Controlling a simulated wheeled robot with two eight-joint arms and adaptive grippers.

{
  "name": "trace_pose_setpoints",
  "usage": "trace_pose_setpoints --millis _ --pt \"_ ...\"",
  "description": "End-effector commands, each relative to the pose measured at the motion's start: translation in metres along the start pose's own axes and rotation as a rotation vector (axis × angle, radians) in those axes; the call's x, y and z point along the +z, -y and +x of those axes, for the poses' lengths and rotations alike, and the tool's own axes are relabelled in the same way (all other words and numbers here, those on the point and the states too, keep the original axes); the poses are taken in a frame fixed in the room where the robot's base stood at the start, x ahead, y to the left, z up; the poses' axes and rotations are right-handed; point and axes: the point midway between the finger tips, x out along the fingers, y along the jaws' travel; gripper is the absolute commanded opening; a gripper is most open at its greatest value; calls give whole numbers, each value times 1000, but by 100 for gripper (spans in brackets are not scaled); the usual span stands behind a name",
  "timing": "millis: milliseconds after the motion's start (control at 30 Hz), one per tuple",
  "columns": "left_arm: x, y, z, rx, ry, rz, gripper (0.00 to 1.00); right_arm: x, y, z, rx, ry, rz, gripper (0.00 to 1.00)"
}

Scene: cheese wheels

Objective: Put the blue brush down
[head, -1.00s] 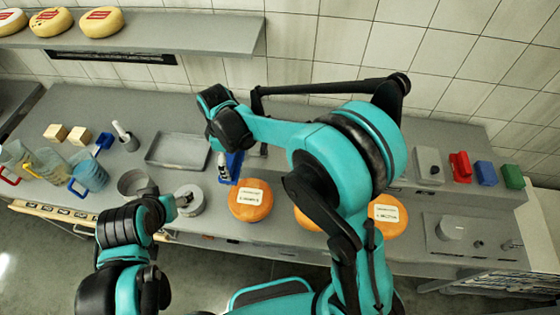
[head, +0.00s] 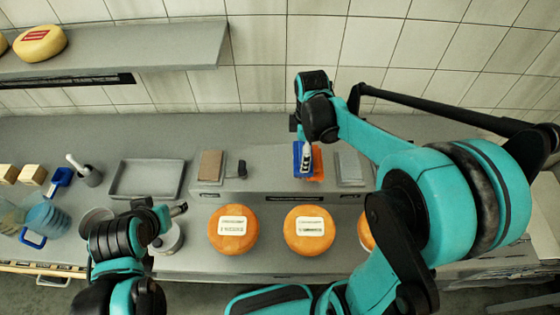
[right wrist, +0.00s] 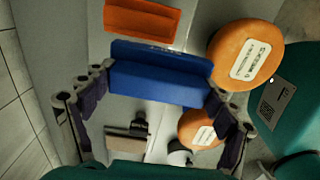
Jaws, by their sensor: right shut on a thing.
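My right gripper (head: 306,142) is shut on the blue brush (head: 297,158) and holds it over the raised step behind the cheese wheels. In the right wrist view the blue brush (right wrist: 160,82) spans between the two fingers of the gripper (right wrist: 155,105). An orange flat item (head: 317,166) lies partly behind the brush in the head view; the wrist view shows this orange item (right wrist: 142,20) apart from the brush. Whether the brush touches the step is not clear. My left gripper (head: 180,210) is low at the left, near a pale round pot (head: 168,240); its jaws are too small to read.
Cheese wheels (head: 233,231) (head: 309,231) stand in front of the step (head: 262,186). A grey tray (head: 147,195) lies to the left. A wall shelf (head: 150,58) hangs above.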

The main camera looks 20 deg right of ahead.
Motion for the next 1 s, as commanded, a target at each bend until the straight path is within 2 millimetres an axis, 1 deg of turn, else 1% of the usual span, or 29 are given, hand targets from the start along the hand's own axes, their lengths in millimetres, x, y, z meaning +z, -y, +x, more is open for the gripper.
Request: trace_pose_setpoints --millis 33,200,300,367,567,733,800,1000 --pt "2 0 2 0 0 0 64 -13 -7 10 0 0 -6 49" --pt "4 0 6 0 0 0 64 -48 -26 33 0 0 -4 49" --pt "5 0 7 0 0 0 64 -62 -34 43 0 0 -2 49" --pt "6 0 8 0 0 0 64 -68 -38 47 0 0 -1 49" --pt "6 0 9 0 0 0 64 -73 -41 57 0 0 1 49" --pt "9 0 13 0 0 0 64 -73 -41 83 0 0 1 49" --pt "10 0 14 0 0 0 64 -73 -40 90 0 0 1 49" --pt "9 0 13 0 0 0 64 -73 -40 90 0 0 1 49"
